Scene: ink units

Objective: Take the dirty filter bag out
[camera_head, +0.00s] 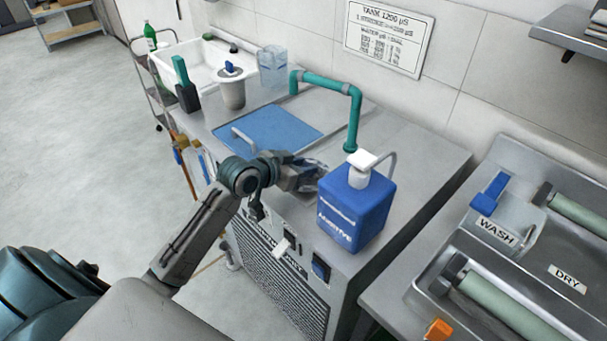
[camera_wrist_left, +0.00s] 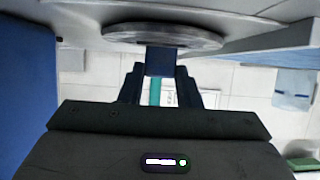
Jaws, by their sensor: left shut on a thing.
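My left gripper (camera_head: 307,174) is low over the grey tank top, just left of the blue additive jug. In the left wrist view, which is upside down, its fingers (camera_wrist_left: 162,82) are shut on a blue upright tab (camera_wrist_left: 161,61). The tab joins a round grey disc (camera_wrist_left: 200,38) close to the grey top. I cannot tell whether the disc touches the top. No bag cloth shows, so I cannot tell whether this is the dirty filter bag. My right gripper is out of view.
The additive jug (camera_head: 352,213) with its white pump stands close to the gripper. A teal pipe (camera_head: 330,82) arches behind, and a blue lid (camera_head: 268,133) lies to the left. A clear jug (camera_head: 272,66) and white sink (camera_head: 196,66) are farther back. Wash and dry trays (camera_head: 520,245) are right.

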